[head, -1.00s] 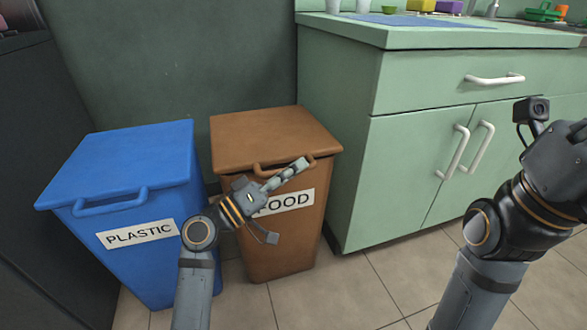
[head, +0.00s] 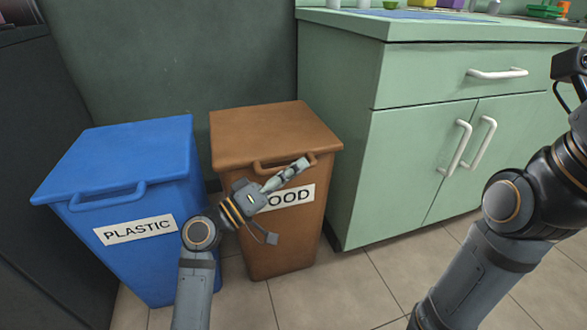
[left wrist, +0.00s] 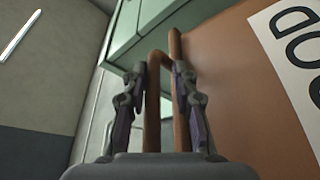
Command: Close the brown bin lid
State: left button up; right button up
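The brown bin (head: 285,245) stands on the floor with a label reading FOOD, partly hidden by my left gripper. Its lid (head: 275,130) lies flat on the rim, with no clear gap. The lid's front handle (head: 262,165) is a brown loop; in the left wrist view the handle (left wrist: 153,105) runs between the fingers. My left gripper (head: 288,200) is in front of the bin, its fingers spread, one near the lid's front edge. In the left wrist view the fingers (left wrist: 157,75) are apart on both sides of the handle; contact is unclear. My right gripper is out of frame.
A blue bin (head: 125,215) labelled PLASTIC stands to the left, lid down. A green cabinet (head: 420,160) with white handles stands close on the right. A dark appliance (head: 40,150) is at the far left. Tiled floor (head: 360,285) is free in front.

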pick_arm(q)
jog(key=shift+r, duration=0.1)
dwell(0.3)
jog(key=v, duration=1.2)
dwell(0.4)
